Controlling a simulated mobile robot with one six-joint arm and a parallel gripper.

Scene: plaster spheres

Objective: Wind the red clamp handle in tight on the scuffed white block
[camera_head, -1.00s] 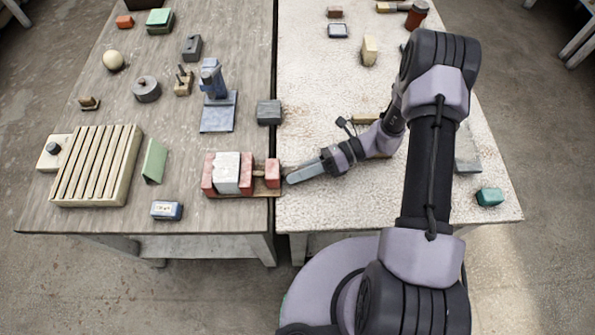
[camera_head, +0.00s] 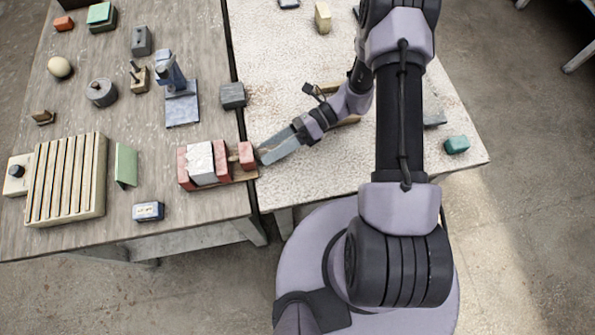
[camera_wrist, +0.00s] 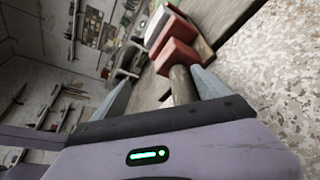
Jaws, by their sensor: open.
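The clamp lies on a brown base board (camera_head: 236,178) at the right edge of the left table. The scuffed white block (camera_head: 201,163) sits between its two red jaws. A red end piece (camera_head: 246,155) stands to their right, past a short gap with a thin brown screw. My gripper (camera_head: 261,159) is just right of this end piece, open. In the wrist view my two fingers stand apart (camera_wrist: 160,77). A brown cylinder (camera_wrist: 182,86) reaches from the red end piece (camera_wrist: 175,56) into the space between them, nearer the right finger. I cannot tell whether they touch.
A dark grey block (camera_head: 232,95) and a blue stand (camera_head: 182,108) are behind the clamp. A small blue-white box (camera_head: 148,211) and a slatted cream rack (camera_head: 68,180) are to its left.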

